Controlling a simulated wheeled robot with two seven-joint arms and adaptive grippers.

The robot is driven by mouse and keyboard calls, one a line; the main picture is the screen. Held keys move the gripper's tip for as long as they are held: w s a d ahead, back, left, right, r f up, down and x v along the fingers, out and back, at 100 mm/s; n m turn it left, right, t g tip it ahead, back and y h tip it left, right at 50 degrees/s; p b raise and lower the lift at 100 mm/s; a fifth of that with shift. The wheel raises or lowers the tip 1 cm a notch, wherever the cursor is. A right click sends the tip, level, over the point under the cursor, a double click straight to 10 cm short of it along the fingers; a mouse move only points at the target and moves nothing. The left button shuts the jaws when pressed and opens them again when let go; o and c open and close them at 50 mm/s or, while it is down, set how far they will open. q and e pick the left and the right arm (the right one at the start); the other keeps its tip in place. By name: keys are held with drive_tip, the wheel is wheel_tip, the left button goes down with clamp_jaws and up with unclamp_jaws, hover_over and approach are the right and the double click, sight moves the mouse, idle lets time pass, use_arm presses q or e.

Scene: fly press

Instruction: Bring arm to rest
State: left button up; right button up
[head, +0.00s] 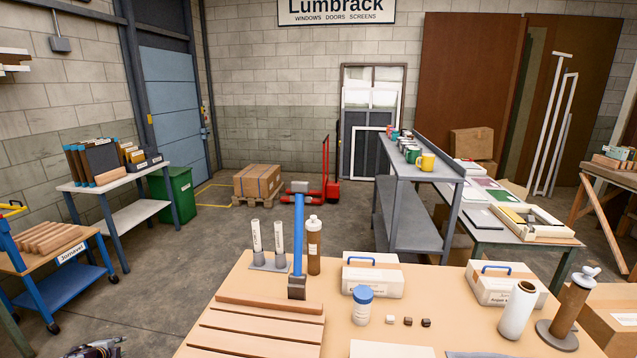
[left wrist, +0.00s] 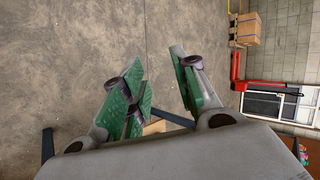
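My left gripper (head: 98,349) shows at the bottom left edge of the head view, over the floor and left of the near table. In the left wrist view, the left gripper (left wrist: 155,85) has its green finger pads apart, with only bare floor between them. It is open and empty. Most of the left arm is out of the picture. My right gripper is in neither view.
The near table (head: 210,350) holds wooden boards (head: 262,325), a blue-handled tool (head: 298,240), bottles and two white boxes. A wooden cart (head: 50,262) stands at the left. Open floor (head: 165,290) lies between cart and table.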

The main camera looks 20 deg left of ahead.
use_arm(q)
drive_tip(key=s+d+f+n+g, duration=0.2)
drive_tip(key=s+d+f, duration=0.1)
drive_tip(key=s+f, duration=0.45)
drive_tip(key=s+d+f+n+g, duration=0.1)
drive_tip(key=s+d+f+n, duration=0.15)
drive_tip(key=s+f, duration=0.5)
drive_tip(key=s+d+f+n+g+h, duration=0.1)
drive_tip(key=s+d+f, duration=0.4)
drive_tip(key=d+f, duration=0.15)
drive_tip(key=s+d+f+g+h, duration=0.1)
drive_tip(key=s+d+f, duration=0.45)
drive_tip(key=d, duration=0.25)
drive_tip(key=s+d+f+n+g+h, duration=0.15)
drive_tip(key=d+f, duration=0.35)
drive_tip(key=d, duration=0.5)
drive_tip(key=s+d+f+h, duration=0.1)
drive_tip(key=s+d+f, duration=0.25)
drive_tip(key=d, duration=0.75)
drive_tip(key=w+d+f+h, duration=0.1)
drive_tip(key=d+f, duration=0.1)
drive_tip(key=d, duration=0.8)
drive_tip(key=w+d+f+n+h, duration=0.1)
drive_tip(key=d, duration=1)
drive_tip(key=shift+w+d+f, duration=0.2)
drive_tip(key=shift+d+f, duration=0.05)
drive_tip(key=shift+f, duration=0.1)
drive_tip(key=shift+o, duration=0.5)
drive_tip(key=shift+w+a+t, duration=0.1)
drive_tip(key=shift+t, duration=0.15)
